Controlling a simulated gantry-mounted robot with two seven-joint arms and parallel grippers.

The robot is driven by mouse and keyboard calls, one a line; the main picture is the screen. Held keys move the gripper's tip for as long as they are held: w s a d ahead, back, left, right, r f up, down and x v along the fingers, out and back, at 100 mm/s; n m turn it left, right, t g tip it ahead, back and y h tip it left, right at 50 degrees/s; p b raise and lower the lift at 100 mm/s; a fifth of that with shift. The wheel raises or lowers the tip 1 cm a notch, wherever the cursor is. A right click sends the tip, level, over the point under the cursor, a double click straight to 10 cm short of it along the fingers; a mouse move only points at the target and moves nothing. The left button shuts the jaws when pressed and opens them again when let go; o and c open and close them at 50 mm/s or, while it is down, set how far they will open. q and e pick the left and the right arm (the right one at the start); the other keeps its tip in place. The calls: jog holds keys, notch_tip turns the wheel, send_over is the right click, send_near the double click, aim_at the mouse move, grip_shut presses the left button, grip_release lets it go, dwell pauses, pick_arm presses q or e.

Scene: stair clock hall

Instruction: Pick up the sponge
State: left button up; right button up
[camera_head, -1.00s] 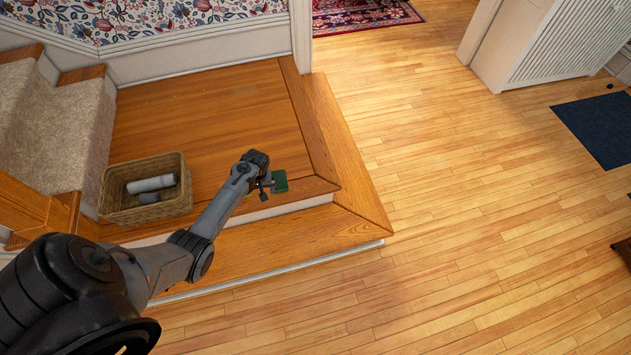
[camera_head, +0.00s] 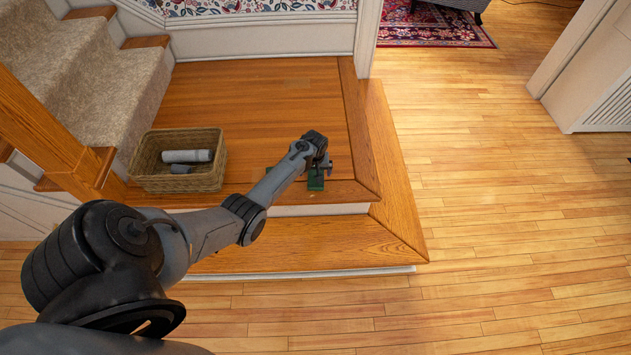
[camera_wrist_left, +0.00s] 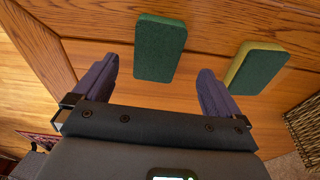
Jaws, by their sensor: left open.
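A flat green block (camera_head: 316,181), like a sponge, lies on the wooden landing near its front edge. In the left wrist view this green block (camera_wrist_left: 160,48) shows between my left fingers, and only green faces are visible. A second block, a green and yellow sponge (camera_wrist_left: 257,66), lies beside it, outside the right-hand finger in that view. In the head view it is mostly hidden behind my arm. My left gripper (camera_wrist_left: 157,66) is open and empty, with the green block in the gap; I cannot tell how far above it is. My right gripper is not in view.
A wicker basket (camera_head: 179,191) holding a grey roll and a small grey item stands on the landing, left of my gripper. Carpeted stairs (camera_head: 85,60) rise at the left. The landing's step edge (camera_head: 310,246) drops to open plank floor (camera_head: 500,230) at the right.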

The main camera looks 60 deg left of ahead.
aim_at(312, 185)
pick_arm(q)
jog(key=shift+w+f+b, duration=0.25)
jog(key=shift+f+b, duration=0.3)
jog(key=f+b, duration=0.2)
jog(key=a+f+b, duration=0.1)
jog(key=f, duration=0.1)
jog(key=shift+w+b, duration=0.3)
jog(key=shift+b, duration=0.1)
jog(key=shift+r, duration=0.1)
jog(key=c, duration=1.1)
